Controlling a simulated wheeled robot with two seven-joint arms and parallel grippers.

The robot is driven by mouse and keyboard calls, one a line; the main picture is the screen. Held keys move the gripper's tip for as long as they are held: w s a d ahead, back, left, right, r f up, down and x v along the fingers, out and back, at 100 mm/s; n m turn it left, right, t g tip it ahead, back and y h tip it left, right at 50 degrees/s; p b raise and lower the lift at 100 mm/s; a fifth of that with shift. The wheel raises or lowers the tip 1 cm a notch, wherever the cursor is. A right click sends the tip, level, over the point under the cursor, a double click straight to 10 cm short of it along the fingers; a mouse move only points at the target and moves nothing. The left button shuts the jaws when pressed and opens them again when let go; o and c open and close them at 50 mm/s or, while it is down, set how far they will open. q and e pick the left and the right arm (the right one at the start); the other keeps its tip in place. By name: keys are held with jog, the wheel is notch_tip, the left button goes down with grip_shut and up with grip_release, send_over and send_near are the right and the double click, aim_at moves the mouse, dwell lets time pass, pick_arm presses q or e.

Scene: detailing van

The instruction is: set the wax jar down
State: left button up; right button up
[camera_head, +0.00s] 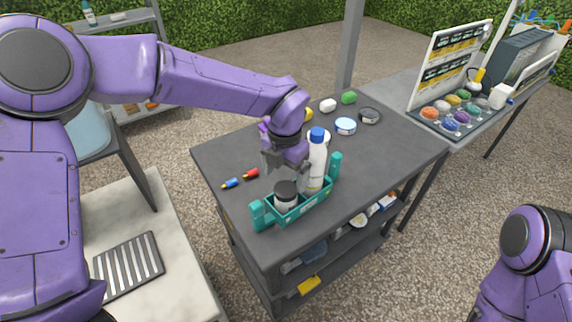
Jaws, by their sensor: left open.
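A jar with a dark lid and pale body (286,197), which looks like the wax jar, stands upright in the near end of a teal caddy (298,213) on the dark table. My left gripper (283,168) is open, pointing down just above and behind the jar's lid. Whether a finger touches the lid I cannot tell. A white bottle with a blue cap (317,160) stands in the same caddy, right of my left gripper. My right gripper is out of view; only part of that arm shows at the lower right.
A red and a blue small item (240,179) lie left of the caddy. A blue-and-white tin (345,126), a dark round tin (369,116) and small blocks sit toward the back. The dark table (395,150) is bare at its right side.

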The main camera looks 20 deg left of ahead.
pick_arm(q)
notch_tip(320, 180, up, 6)
jog(key=shift+f, duration=0.2)
